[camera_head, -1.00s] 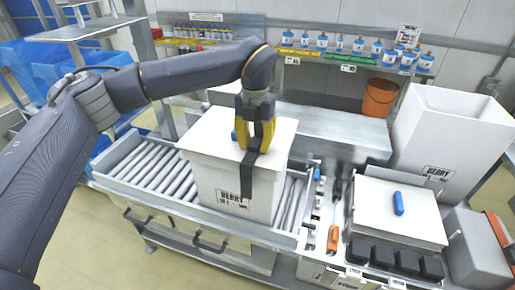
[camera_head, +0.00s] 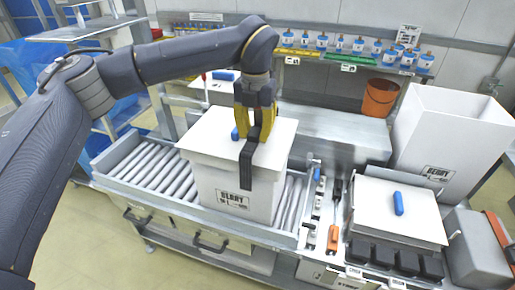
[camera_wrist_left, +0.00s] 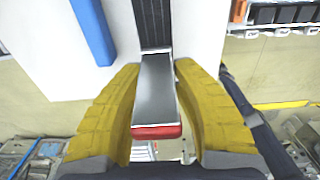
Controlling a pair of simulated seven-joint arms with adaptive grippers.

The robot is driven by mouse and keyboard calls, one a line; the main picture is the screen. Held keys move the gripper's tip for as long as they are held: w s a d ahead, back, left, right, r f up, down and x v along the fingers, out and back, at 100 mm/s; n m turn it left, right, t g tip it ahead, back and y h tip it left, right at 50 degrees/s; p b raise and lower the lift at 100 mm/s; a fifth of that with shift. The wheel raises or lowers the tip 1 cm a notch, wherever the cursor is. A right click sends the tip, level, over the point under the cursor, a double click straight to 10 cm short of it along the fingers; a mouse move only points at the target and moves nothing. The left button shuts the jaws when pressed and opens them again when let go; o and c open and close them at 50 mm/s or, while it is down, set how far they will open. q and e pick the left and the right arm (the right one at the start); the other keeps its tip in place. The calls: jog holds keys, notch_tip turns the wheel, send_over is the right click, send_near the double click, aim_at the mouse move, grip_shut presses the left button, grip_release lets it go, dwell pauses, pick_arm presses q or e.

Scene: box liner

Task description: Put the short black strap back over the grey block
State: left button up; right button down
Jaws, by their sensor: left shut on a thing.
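In the head view my left gripper (camera_head: 254,140), with yellow fingers, is shut on a black strap (camera_head: 246,172) above the white box (camera_head: 232,190). The strap hangs down over the box's front. In the wrist view a dark ribbed band (camera_wrist_left: 153,22) runs up from a smooth grey piece (camera_wrist_left: 154,90) with a red end, lying between my left fingers (camera_wrist_left: 158,100). I cannot tell if this piece is the grey block or part of the strap. A grey block-like body (camera_head: 474,245) stands at the far right. My right gripper is not in view.
A blue bar (camera_wrist_left: 92,28) lies on the box lid, left of the fingers. The box stands on a roller conveyor (camera_head: 140,165). A white panel with a blue tool (camera_head: 398,203), black cups (camera_head: 382,258) and an open white bin (camera_head: 450,130) are to the right.

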pick_arm(q)
notch_tip(320, 180, up, 11)
jog(key=shift+r, duration=0.15)
dwell(1.2)
dwell(0.3)
